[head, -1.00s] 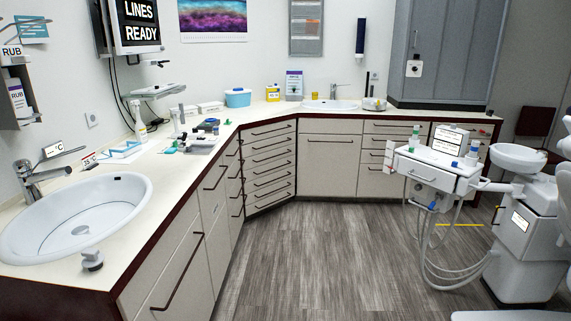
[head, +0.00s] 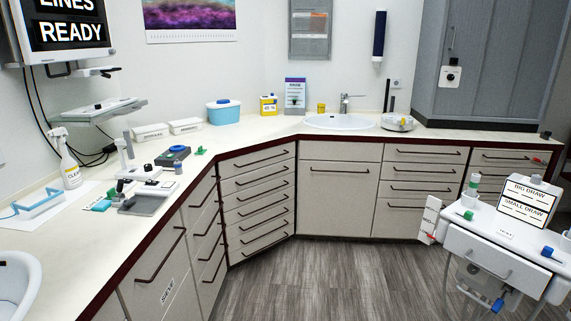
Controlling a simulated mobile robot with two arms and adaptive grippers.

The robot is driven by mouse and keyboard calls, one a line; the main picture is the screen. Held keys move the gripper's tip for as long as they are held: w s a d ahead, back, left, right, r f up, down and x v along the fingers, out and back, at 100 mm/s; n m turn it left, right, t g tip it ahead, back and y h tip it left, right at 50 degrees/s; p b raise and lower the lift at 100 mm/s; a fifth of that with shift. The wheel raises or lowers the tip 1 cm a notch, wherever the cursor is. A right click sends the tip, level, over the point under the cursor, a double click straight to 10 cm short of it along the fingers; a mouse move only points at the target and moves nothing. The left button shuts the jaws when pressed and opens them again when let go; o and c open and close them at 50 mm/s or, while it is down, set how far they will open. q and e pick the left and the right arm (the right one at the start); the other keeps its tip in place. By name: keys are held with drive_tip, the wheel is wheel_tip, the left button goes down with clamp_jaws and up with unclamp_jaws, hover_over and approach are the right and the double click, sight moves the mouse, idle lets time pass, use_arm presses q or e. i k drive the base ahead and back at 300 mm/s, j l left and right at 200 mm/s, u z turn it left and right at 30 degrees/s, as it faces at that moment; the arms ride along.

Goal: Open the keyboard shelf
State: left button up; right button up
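A light grey wall-mounted shelf (head: 112,116) juts out below the monitor at the left, above the counter. It looks like the keyboard shelf, but no label on it is readable and I cannot tell whether it is open or shut. A small dark knob-like item shows on top of it. A thinner arm or ledge (head: 92,72) sits just above it, under the monitor. Neither of my grippers is in view, so their states do not show.
The monitor (head: 68,30) hangs above the counter (head: 245,137). A dental cart (head: 485,245) is at right. The floor (head: 310,280) ahead is clear.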

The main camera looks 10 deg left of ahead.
sight(89, 111)
drive_tip(key=i+u, duration=0.45)
drive_tip(key=i+l+u, duration=0.2)
drive_tip(key=i+u, duration=0.25)
drive_tip(key=i+l+u, duration=0.3)
drive_tip(key=u, duration=0.15)
drive_tip(key=i, duration=0.1)
